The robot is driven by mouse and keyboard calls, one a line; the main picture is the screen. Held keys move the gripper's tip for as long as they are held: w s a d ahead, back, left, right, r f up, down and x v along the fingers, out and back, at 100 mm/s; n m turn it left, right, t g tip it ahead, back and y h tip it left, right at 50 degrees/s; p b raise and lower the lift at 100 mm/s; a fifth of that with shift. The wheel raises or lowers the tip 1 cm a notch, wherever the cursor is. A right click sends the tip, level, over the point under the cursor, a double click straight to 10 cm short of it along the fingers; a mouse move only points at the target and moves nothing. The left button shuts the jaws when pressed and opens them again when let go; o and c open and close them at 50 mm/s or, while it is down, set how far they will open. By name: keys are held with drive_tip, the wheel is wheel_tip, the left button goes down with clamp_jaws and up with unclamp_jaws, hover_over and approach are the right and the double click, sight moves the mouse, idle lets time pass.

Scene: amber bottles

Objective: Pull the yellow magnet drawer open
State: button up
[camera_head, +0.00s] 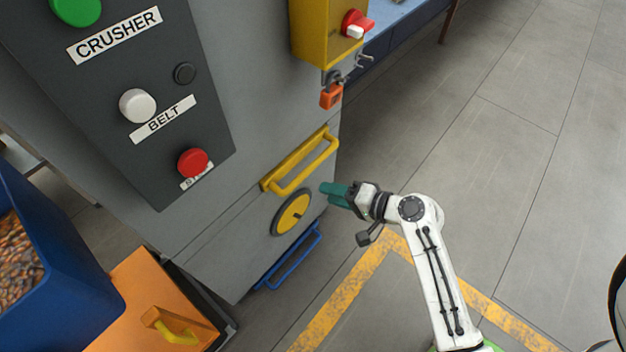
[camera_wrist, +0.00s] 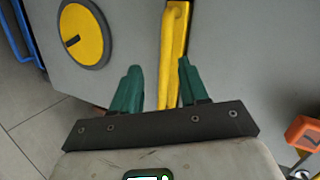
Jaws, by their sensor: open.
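The yellow magnet drawer has a yellow bar handle (camera_head: 304,164) on the side of the grey machine, and the drawer looks shut. The handle also shows in the wrist view (camera_wrist: 174,50), running away from between my fingers. My gripper (camera_head: 330,193) has green fingers and is open, just right of and below the handle in the head view. In the wrist view my gripper (camera_wrist: 158,82) has its two fingers on either side of the handle's line. I cannot tell whether they touch it. The near end of the handle is partly hidden behind the gripper's dark crossbar.
A yellow-and-black round dial (camera_head: 293,213) sits below the handle, with a blue handle (camera_head: 289,257) lower down. An orange padlock (camera_head: 331,95) hangs above, under a yellow switch box (camera_head: 318,32). A blue bin (camera_head: 50,290) stands left. Open floor lies right.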

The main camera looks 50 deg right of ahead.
sight(315, 167)
drive_tip(key=d+f+m+t+h+b, duration=0.1)
drive_tip(key=d+m+t+h+b, duration=0.1)
drive_tip(key=d+m, duration=0.25)
drive_tip(key=shift+n, duration=0.25)
drive_tip(key=x, duration=1.1)
drive_tip(key=shift+w+d+r, duration=0.1)
drive_tip(key=shift+w+d, duration=0.1)
drive_tip(key=shift+d, duration=0.1)
